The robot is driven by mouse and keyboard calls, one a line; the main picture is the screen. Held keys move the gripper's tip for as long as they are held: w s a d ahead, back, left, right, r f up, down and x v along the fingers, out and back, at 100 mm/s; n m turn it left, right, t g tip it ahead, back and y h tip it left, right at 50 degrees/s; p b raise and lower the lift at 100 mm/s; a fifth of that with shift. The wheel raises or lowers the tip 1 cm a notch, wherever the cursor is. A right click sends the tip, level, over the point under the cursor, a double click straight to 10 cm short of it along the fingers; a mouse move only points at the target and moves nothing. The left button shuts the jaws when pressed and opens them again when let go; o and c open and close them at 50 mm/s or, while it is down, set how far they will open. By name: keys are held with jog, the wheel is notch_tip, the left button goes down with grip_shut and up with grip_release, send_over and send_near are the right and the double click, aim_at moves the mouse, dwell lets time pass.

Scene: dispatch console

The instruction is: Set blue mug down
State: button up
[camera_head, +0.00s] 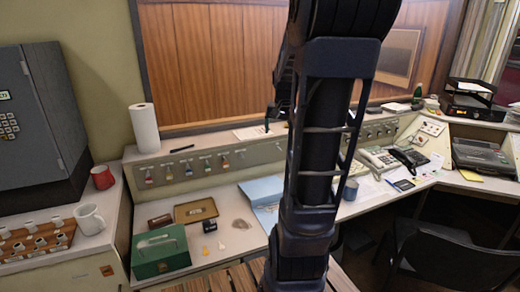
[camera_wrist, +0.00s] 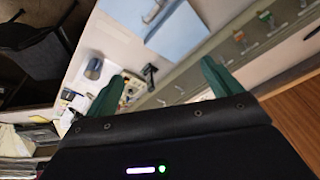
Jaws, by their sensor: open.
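The blue mug (camera_head: 349,189) stands on the console desk (camera_head: 375,196), just right of my arm in the head view. It looks upright, and my arm may hide a little of its left side. In the wrist view the mug (camera_wrist: 93,68) lies beyond and left of the left fingertip, apart from the fingers. My gripper (camera_wrist: 165,66) shows two green fingers spread wide, with nothing held between them. In the head view my arm rises in front of the console, and the gripper cannot be clearly made out there.
A red mug (camera_head: 103,177) and a white mug (camera_head: 89,219) stand on the left counter. A green cash box (camera_head: 160,251), a brown tray (camera_head: 196,210) and a blue folder (camera_head: 262,190) lie on the desk. Telephones (camera_head: 378,158) stand right of the blue mug. A dark chair (camera_head: 455,262) stands at right.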

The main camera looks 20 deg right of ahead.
jog(key=s+a+r+n+t, duration=0.2)
jog(key=s+a+n, duration=0.5)
jog(key=s+a, duration=0.8)
jog(key=shift+s+a+y, duration=0.3)
jog(key=shift+s+y, duration=0.1)
jog(key=shift+s, duration=0.1)
